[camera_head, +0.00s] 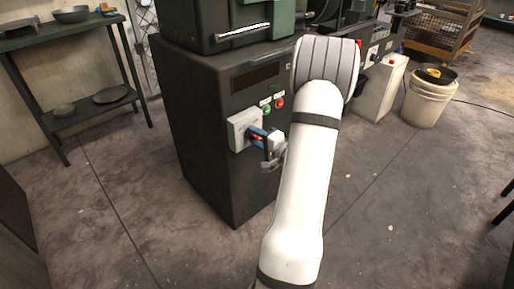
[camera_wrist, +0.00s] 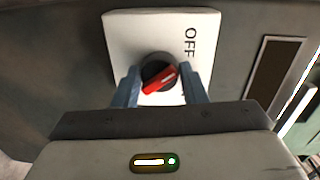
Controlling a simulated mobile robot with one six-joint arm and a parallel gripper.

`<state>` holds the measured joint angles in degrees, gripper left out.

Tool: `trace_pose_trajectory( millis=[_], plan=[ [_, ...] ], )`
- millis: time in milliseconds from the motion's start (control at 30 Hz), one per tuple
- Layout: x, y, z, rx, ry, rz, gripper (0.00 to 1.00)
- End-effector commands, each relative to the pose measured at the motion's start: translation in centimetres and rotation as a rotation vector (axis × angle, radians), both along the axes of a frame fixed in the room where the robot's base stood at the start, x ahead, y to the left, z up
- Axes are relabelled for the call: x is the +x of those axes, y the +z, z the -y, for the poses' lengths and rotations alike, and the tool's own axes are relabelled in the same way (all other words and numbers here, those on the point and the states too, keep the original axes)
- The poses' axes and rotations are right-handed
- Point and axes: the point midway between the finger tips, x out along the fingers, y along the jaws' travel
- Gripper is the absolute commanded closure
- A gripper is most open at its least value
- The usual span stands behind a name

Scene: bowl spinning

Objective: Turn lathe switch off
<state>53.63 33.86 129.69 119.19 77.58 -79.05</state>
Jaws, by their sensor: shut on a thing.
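The lathe (camera_head: 208,110) is a dark machine cabinet in the middle of the head view. A pale switch box (camera_head: 240,125) is fixed to its front and also shows in the wrist view (camera_wrist: 122,32). The switch is a round black knob with a red handle (camera_wrist: 160,81). "OFF" is printed on the box to its right in the wrist view, and the red handle lies slanted. My gripper (camera_wrist: 160,88) has its blue fingers on both sides of the knob, shut on it. In the head view my gripper (camera_head: 258,137) reaches the box from the right.
Green and red buttons (camera_head: 273,104) sit above and right of the switch box. A shelf (camera_head: 78,65) with bowls and plates stands at the left. A white bucket (camera_head: 427,102) stands at the right. The floor in front of the cabinet is clear.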

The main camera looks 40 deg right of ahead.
Motion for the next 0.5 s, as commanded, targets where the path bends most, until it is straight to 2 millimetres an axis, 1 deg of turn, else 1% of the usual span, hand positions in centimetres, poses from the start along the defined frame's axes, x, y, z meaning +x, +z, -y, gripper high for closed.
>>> trace_pose_trajectory(
  millis=[33,300,500],
  plan=[
    [0.0,-0.66,-0.08,-0.029,0.001,0.001,0.84],
    [-0.01,-0.39,-0.11,-0.126,0.002,0.008,0.84],
    [-0.02,-0.24,-0.11,-0.15,0.001,0.008,0.84]
  ],
)
